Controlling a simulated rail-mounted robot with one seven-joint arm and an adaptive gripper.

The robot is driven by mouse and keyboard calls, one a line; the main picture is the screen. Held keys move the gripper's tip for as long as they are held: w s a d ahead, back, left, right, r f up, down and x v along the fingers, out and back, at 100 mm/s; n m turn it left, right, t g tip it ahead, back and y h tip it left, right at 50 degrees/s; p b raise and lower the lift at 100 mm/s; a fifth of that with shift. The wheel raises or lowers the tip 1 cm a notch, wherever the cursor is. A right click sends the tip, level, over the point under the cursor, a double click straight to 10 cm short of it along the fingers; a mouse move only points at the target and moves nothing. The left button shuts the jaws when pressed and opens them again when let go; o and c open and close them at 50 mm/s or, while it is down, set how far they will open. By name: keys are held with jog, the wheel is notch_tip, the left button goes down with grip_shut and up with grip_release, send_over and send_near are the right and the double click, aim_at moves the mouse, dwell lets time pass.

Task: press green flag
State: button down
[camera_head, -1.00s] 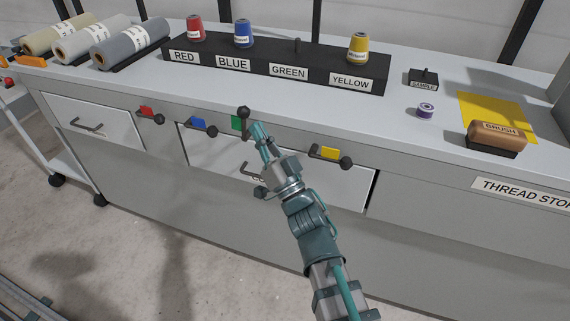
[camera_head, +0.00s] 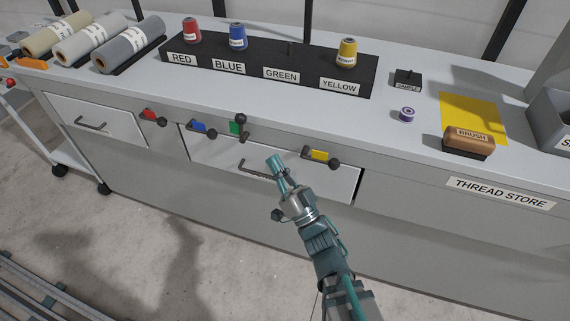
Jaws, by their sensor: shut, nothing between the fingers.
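The green flag (camera_head: 234,128) is on the cabinet front, just under the counter edge. Its dark lever stands up, with a round knob at the top; a second dark part is at its lower right. My gripper (camera_head: 273,163) is shut and empty, in front of the drawer (camera_head: 315,180), below and right of the green flag. It looks apart from the flag, with a clear gap in the picture. The red flag (camera_head: 148,114), blue flag (camera_head: 198,125) and yellow flag (camera_head: 319,155) have their levers pointing sideways to the right.
A black spool rack (camera_head: 212,66) holds red, blue and yellow spools; the peg labelled GREEN is bare. A small purple spool (camera_head: 407,114), a brush (camera_head: 468,141) and a yellow cloth (camera_head: 475,110) lie on the right.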

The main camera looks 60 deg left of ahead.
jog(key=shift+w+d+f+p, duration=0.1)
jog(key=shift+d+f+p, duration=0.2)
jog(key=shift+d+p, duration=0.45)
jog(key=shift+d+f+p, duration=0.25)
jog(key=shift+d+p, duration=0.25)
jog(key=shift+d, duration=0.35)
